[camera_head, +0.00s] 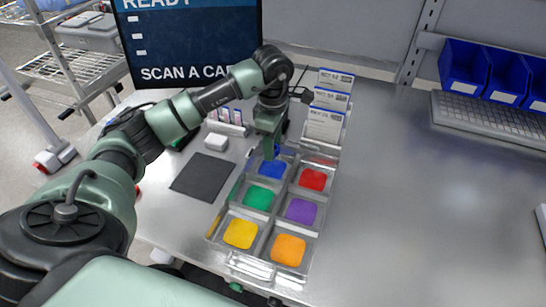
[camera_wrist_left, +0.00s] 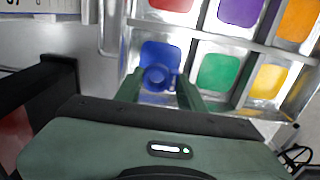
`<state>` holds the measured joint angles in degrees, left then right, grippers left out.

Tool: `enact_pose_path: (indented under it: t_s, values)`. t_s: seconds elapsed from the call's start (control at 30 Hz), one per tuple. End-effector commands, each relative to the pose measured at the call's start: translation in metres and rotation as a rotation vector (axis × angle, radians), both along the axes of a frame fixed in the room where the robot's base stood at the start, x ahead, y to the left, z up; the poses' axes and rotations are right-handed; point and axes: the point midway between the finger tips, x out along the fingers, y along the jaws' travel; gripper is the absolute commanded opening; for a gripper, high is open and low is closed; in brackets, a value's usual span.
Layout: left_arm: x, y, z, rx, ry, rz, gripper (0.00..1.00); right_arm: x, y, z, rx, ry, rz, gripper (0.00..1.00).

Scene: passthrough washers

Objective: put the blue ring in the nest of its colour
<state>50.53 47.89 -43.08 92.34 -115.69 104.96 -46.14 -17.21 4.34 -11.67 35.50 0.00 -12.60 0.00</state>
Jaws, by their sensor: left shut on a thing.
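The blue ring (camera_wrist_left: 158,77) is held between the fingers of my left gripper (camera_wrist_left: 158,88), over or in the blue nest (camera_wrist_left: 152,52) in the left wrist view. In the head view, my left gripper (camera_head: 270,152) points down at the back left compartment of the tray (camera_head: 229,222), and a bit of the blue ring (camera_head: 277,150) shows beside the fingers. The blue nest (camera_head: 272,169) is the back left one. I cannot tell whether the ring touches its floor. My right gripper is not in view.
The other nests are red (camera_head: 313,179), green (camera_head: 258,197), purple (camera_head: 301,211), yellow (camera_head: 240,233) and orange (camera_head: 288,250). Card holders (camera_head: 327,110) stand just behind the tray. A dark mat (camera_head: 203,176) lies to its left.

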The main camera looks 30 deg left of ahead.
Motion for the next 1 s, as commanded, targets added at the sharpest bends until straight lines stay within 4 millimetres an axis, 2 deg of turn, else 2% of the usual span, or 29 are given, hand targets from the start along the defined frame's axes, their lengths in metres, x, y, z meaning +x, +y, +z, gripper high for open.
enact_pose_path:
  t_s: [0.5,0.9,0.93,1.0]
  values:
    - [0.0,0.0,-0.059,-0.001,0.0,-0.001,0.02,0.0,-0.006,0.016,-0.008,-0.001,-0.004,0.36]
    - [0.0,0.0,-0.065,0.0,-0.001,-0.001,0.02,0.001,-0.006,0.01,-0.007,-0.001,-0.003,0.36]
    - [0.0,0.0,-0.063,0.0,-0.001,-0.001,0.48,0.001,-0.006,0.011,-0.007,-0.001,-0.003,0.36]
    - [0.0,0.0,-0.063,0.0,-0.001,-0.001,0.61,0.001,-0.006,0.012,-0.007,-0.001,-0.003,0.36]
